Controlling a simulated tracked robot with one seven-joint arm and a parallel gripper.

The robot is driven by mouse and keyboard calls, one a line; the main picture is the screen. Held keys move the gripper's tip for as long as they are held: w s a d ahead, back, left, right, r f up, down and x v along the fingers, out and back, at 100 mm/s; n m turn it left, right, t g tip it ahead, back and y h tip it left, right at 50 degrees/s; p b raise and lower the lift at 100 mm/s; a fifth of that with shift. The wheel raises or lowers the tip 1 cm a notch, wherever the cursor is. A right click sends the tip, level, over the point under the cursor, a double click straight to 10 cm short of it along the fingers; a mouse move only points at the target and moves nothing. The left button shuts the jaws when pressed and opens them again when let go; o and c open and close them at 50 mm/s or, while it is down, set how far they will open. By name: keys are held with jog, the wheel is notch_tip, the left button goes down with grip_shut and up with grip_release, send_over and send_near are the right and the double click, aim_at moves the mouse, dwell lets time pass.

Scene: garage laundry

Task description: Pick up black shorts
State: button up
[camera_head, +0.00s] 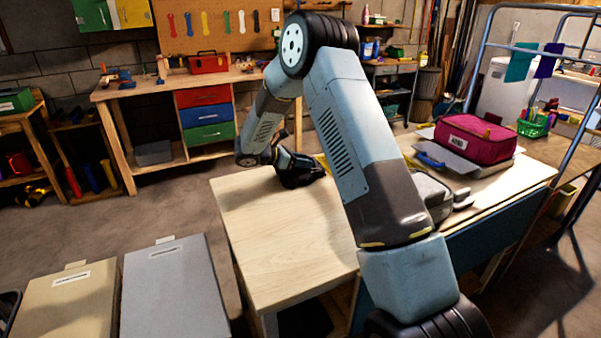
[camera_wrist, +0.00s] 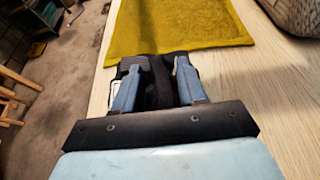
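My gripper (camera_wrist: 157,88) is low over the wooden table (camera_head: 285,225). In the wrist view its two blue fingers stand apart. Dark cloth, apparently the black shorts (camera_wrist: 158,70), shows between and around the fingers, beside the table's left edge. The fingers hide part of the cloth, and I cannot tell whether they touch it. In the head view my gripper (camera_head: 312,170) is a dark shape at the table's far side, and the shorts cannot be told apart from it.
A mustard-yellow cloth (camera_wrist: 190,30) lies just beyond the shorts. A grey item (camera_wrist: 298,12) is at the right. A magenta bag (camera_head: 475,138) stands on the table's right part. Two lidded bins (camera_head: 165,285) stand at the front left. A workbench (camera_head: 150,85) is behind.

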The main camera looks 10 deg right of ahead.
grip_shut()
dwell(0.6)
